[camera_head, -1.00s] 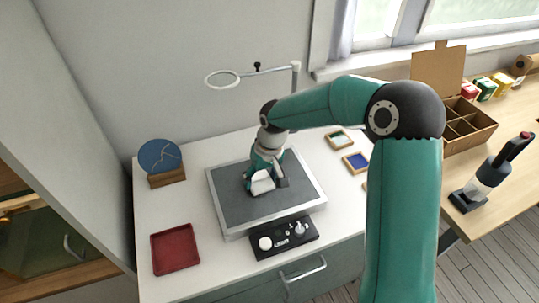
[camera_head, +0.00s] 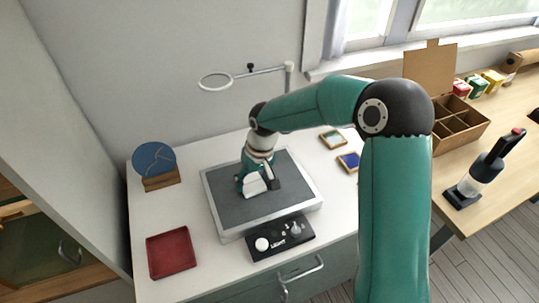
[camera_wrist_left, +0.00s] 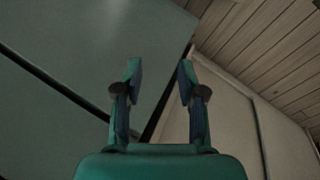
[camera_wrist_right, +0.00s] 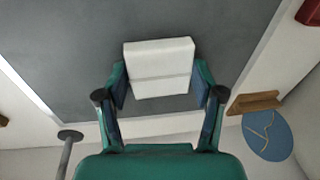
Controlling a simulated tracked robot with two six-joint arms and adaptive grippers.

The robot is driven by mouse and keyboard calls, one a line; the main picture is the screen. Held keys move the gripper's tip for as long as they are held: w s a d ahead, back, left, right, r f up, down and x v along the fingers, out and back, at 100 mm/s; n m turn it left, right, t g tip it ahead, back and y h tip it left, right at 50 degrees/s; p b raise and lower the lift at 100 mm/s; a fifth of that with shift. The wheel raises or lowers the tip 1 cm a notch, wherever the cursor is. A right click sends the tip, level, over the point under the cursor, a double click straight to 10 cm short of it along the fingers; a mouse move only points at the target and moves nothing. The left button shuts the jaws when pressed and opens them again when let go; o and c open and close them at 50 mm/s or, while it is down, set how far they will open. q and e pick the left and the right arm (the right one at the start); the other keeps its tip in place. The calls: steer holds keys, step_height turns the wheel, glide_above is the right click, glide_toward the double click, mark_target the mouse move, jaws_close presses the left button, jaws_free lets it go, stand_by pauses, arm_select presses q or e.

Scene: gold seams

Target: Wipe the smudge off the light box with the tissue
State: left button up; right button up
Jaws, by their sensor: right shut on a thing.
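The light box (camera_head: 290,206) is a grey panel with a pale frame on the white cabinet top. My right gripper (camera_head: 256,184) is over its panel and shut on a folded white tissue (camera_wrist_right: 158,68). In the right wrist view the tissue sits between the two fingers, against the grey panel; I cannot tell whether it touches it. I see no smudge on the visible panel; part of it is hidden by the gripper. My left gripper (camera_wrist_left: 160,80) shows only in the left wrist view, with its fingers apart and nothing between them.
A red tray (camera_head: 171,252) lies at the front left. A blue disc with a gold seam (camera_head: 154,158) stands in a wooden holder behind it. A ring lens (camera_head: 216,79) hangs behind on a stand.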

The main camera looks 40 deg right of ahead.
steer(key=shift+s+d+r+p, duration=0.15)
steer(key=shift+s+d, duration=0.1)
steer(key=shift+d, duration=0.7)
steer(key=shift+s+d+f+p, duration=0.15)
steer(key=shift+s+d, duration=0.1)
steer(key=shift+d, duration=0.7)
step_height(320, 180, up, 8)
steer(key=p, duration=0.5)
